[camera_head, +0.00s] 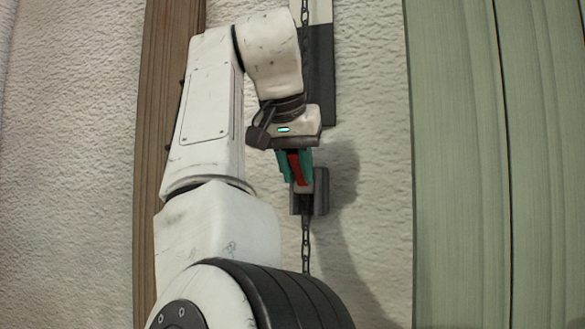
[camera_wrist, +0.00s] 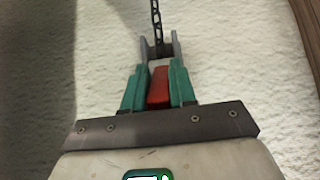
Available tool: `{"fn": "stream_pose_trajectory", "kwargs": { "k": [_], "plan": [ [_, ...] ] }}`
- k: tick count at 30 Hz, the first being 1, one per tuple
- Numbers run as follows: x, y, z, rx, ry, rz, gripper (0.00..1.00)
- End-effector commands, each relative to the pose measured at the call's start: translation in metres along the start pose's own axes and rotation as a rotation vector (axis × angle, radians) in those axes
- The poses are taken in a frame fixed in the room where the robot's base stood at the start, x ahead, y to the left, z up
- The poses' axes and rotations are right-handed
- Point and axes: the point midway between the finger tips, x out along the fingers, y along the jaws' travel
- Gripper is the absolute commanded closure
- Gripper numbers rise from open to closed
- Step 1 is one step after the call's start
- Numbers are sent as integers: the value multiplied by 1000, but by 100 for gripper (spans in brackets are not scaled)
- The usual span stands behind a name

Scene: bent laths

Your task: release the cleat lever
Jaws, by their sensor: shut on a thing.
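The cleat is a grey block (camera_head: 321,192) fixed to the wall, and it also shows in the wrist view (camera_wrist: 145,52) as a fork with two side cheeks. Its red lever (camera_head: 295,168) points up from the block in the head view. My gripper (camera_head: 295,170) has teal fingers, one on each side of the lever, and is shut on it. In the wrist view, the red lever (camera_wrist: 159,87) sits between the two fingertips. A dark chain (camera_head: 306,235) runs down through the cleat. The lever's pivot is hidden.
A dark grey and white panel (camera_head: 321,75) hangs on the wall above the cleat, with the chain in front. A brown wooden post (camera_head: 150,140) stands at left, behind my arm. Green boards (camera_head: 455,160) stand at right. Bare textured wall (camera_head: 370,170) lies between cleat and boards.

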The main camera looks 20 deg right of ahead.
Motion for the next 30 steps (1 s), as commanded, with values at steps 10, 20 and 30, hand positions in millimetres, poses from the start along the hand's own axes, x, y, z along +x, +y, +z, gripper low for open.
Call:
{"fn": "stream_pose_trajectory", "kwargs": {
  "k": [10, 20, 30],
  "plan": [
    [0, 0, -1, 0, 2, -2, 53],
    [-12, 0, 0, 0, 4, -2, 53],
    [-75, 0, 0, -1, 4, -3, 53]
  ]
}}
